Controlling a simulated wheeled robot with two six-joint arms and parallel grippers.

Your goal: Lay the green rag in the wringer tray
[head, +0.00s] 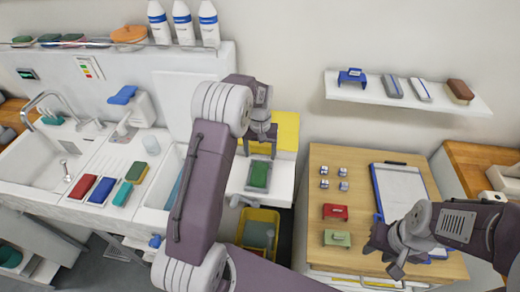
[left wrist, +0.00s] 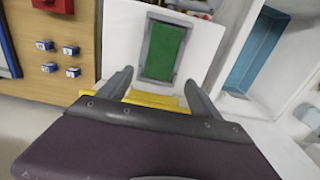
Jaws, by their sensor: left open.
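The green rag (head: 259,174) lies flat inside the grey wringer tray (head: 248,186) on the white counter. In the left wrist view the rag (left wrist: 165,51) fills most of the tray (left wrist: 146,50), with the grey rim showing around it. My left gripper (head: 260,146) is open and empty, just behind the tray in the head view and apart from the rag. Its two spread fingers (left wrist: 158,88) show in the left wrist view. My right gripper (head: 383,258) hangs over the wooden table by the clipboard; its finger gap is unclear.
A yellow panel (head: 286,132) is behind the tray and a yellow bucket (head: 258,216) stands below. Several coloured cloths or sponges (head: 102,191) lie by the sink (head: 30,166) at left. The wooden table (head: 352,160) holds a clipboard, small blocks, and red and green pieces.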

